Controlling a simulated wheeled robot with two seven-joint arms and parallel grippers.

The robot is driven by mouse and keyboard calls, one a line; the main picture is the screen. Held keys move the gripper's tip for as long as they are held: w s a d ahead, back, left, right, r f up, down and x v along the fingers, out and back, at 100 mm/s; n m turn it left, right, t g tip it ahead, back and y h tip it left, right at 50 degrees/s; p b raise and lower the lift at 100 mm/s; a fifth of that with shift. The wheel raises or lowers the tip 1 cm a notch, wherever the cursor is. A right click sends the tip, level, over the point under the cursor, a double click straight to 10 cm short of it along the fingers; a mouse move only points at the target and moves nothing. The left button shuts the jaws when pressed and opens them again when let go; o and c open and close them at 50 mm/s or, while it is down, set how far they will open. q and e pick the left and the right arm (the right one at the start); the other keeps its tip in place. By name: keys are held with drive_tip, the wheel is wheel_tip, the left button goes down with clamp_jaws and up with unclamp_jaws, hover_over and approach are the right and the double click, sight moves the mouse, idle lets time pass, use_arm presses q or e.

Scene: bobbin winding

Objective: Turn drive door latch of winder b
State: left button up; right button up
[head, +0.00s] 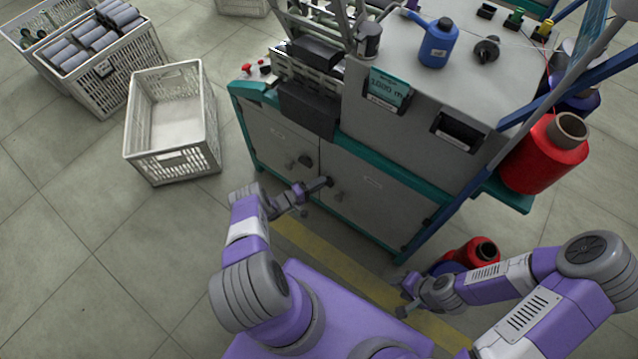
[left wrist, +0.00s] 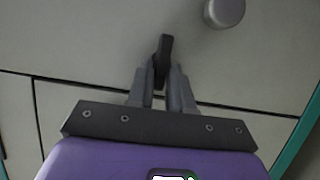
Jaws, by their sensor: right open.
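The winder (head: 345,130) is a grey cabinet with teal edges and doors on its front, in the head view. My left gripper (head: 300,192) is at the cabinet front, near the seam between two doors. In the left wrist view a small black latch (left wrist: 165,48) stands out from the grey door (left wrist: 90,40). The fingers of my left gripper (left wrist: 163,78) are on both sides of the latch and look closed on it. The latch's base is partly hidden between them. My right gripper (head: 405,295) is open and empty, low and right of the cabinet doors.
A round grey knob (left wrist: 224,12) is close to the latch. An empty white crate (head: 137,137) stands on the floor at left, with a crate of grey bobbins (head: 110,85) behind it. Red spools (head: 545,160) are at the right. A yellow floor stripe (head: 335,262) runs before the cabinet.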

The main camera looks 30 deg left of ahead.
use_arm(q)
drive_tip(key=o, duration=0.3)
drive_tip(key=shift+s, duration=0.1)
drive_tip(key=v, duration=0.7)
drive_tip(key=shift+s, duration=0.2)
drive_tip(key=shift+a, duration=0.1)
